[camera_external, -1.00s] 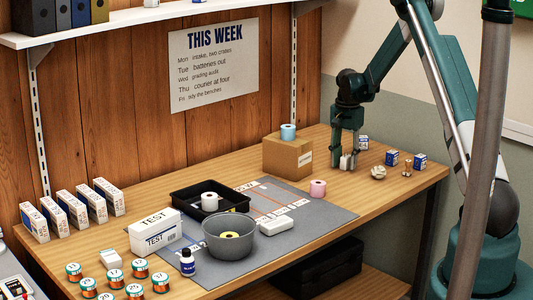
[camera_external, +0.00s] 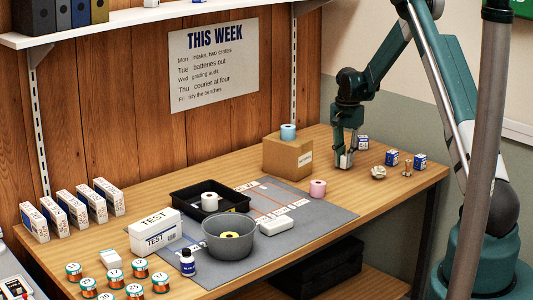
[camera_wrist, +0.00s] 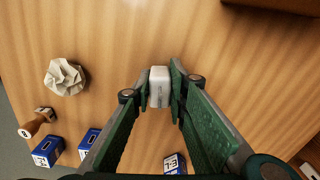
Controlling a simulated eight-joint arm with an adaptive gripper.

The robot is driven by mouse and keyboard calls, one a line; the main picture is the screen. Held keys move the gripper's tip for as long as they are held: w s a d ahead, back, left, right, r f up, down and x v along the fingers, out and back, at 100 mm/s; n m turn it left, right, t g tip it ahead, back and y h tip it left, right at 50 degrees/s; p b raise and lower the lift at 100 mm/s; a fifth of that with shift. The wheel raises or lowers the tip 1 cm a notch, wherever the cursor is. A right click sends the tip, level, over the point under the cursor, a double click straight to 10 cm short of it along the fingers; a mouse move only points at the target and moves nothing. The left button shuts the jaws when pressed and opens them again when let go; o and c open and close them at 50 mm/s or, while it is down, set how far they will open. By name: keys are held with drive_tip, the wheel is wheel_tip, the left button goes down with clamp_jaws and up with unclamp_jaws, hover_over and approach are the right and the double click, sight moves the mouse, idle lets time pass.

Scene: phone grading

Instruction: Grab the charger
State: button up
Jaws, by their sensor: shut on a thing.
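The charger, a small white block (camera_wrist: 159,87), sits between the two green fingertips of my gripper (camera_wrist: 160,88) in the wrist view. The fingers are shut on its two sides. In the external view my gripper (camera_external: 345,160) is low over the right part of the table, right of the cardboard box, and the white charger (camera_external: 344,163) shows partly between the fingers. Whether it touches the table is hard to tell.
A crumpled paper ball (camera_external: 378,172) and small blue-and-white boxes (camera_external: 392,158) lie to the right. A wooden stamp (camera_wrist: 36,122) lies near them. The cardboard box (camera_external: 288,157) carries a blue roll (camera_external: 288,131). A pink roll (camera_external: 318,188) stands at the grey mat's (camera_external: 335,219) edge.

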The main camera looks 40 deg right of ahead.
sight(345, 155)
drive_tip(key=shift+r+p, duration=0.55)
drive_tip(key=shift+r, duration=4.25)
